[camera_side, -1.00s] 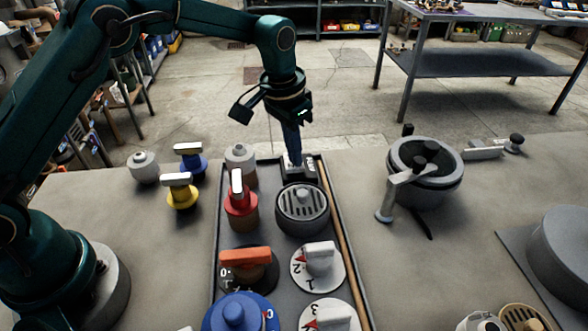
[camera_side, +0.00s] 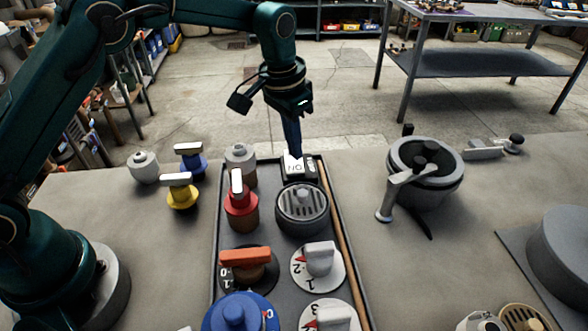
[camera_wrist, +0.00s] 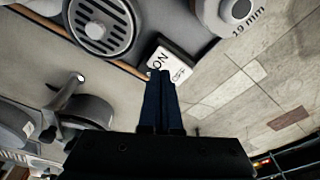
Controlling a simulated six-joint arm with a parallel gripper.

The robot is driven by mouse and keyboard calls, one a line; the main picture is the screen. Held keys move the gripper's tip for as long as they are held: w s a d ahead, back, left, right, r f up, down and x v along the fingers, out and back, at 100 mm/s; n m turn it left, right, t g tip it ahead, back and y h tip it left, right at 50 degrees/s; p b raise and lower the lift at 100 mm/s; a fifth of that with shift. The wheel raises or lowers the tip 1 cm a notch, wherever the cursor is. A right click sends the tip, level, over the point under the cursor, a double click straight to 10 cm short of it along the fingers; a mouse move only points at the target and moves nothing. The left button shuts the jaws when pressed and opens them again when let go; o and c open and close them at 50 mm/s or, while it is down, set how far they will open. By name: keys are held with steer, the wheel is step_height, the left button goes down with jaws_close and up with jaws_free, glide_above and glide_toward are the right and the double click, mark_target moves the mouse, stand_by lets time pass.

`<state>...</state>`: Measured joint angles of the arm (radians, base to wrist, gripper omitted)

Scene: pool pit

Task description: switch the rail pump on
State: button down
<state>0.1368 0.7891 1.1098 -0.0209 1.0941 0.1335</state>
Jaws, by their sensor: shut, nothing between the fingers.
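The rail pump switch (camera_side: 297,168) is a small rocker at the far end of the dark tray. Its white face marked ON shows in the side view, and the lettering appears upside down there. In the wrist view the switch (camera_wrist: 174,60) shows ON, with smaller marking beside it close to my fingertips. My gripper (camera_side: 293,156) is shut and empty, pointing down, with its tips just over or at the far edge of the switch. I cannot tell whether they touch it. In the wrist view my gripper (camera_wrist: 161,73) hides part of the switch's near edge.
Rotary knobs fill the near tray. A grey pot (camera_side: 425,178) stands to the right on open bench.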

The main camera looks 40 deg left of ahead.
steer(key=shift+r, duration=2.35)
step_height(320, 180, up, 7)
steer(key=t, duration=0.2)
glide_above(294, 167)
steer(key=s+a, duration=0.1)
steer(key=s, duration=0.1)
steer(key=s+a+r+n+t, duration=0.1)
steer(key=s+a+r, duration=0.2)
steer(key=s+r, duration=0.35)
steer(key=s+a+f+n, duration=0.1)
steer(key=s+f+n, duration=0.1)
steer(key=s+f, duration=0.7)
steer(key=s, duration=0.5)
steer(key=shift+s+a+t, duration=0.4)
steer(key=shift+f, duration=0.1)
